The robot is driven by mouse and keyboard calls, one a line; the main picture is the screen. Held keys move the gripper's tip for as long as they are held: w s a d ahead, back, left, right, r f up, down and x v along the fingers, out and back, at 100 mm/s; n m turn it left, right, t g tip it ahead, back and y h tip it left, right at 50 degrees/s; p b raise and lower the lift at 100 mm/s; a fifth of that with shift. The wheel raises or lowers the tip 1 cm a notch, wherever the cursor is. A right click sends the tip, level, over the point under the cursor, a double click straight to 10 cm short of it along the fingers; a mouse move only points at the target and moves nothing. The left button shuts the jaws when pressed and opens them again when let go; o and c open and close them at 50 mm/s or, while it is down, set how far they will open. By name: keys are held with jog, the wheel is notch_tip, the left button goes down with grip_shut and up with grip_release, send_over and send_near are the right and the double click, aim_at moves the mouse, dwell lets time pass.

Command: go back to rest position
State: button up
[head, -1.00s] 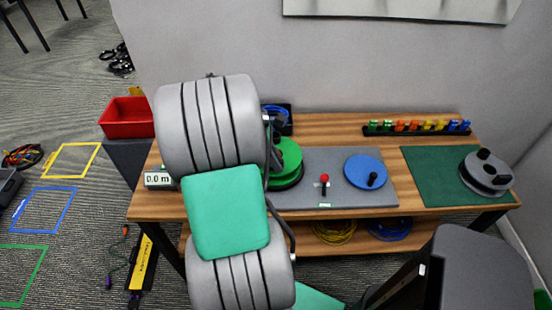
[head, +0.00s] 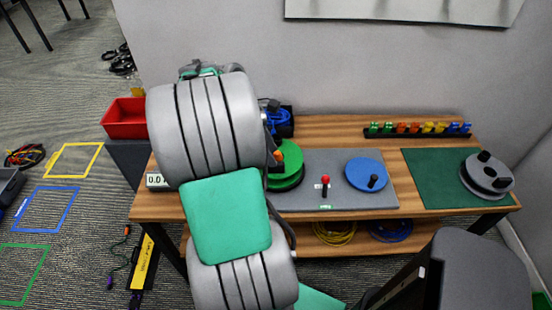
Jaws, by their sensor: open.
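My arm rises through the left middle of the head view, with thick grey ribbed links and a green joint cover. My gripper itself does not show; the arm links hide it. A bit of grey and green of my arm shows above the top link. The wooden workbench (head: 330,129) stands behind the arm. My arm covers part of its left side, including part of a white display (head: 155,181).
A green disc (head: 284,158) and blue disc (head: 365,174) flank a red-knobbed lever (head: 325,181). A grey spool (head: 488,176) sits on a green mat (head: 425,166). A black bin (head: 287,130) and coloured connectors (head: 420,128) stand behind. A red bin (head: 124,121) is left.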

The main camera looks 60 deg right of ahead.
jog(key=w+a+r+m+t+h, duration=0.1)
jog(key=w+a+r+t, duration=0.1)
jog(key=w+a, duration=0.45)
jog(key=w+a+r+m+t, duration=0.1)
jog(key=w+a+r+t, duration=0.15)
jog(key=w+a, duration=0.45)
jog(key=a+m+t+y, duration=0.2)
jog(key=a+t, duration=0.1)
jog(key=a, duration=2)
jog(key=shift+a+f+m+y, duration=0.25)
jog(key=shift+a+m+y, duration=0.1)
jog(key=shift+m+y, duration=0.05)
jog(key=shift+d, duration=0.15)
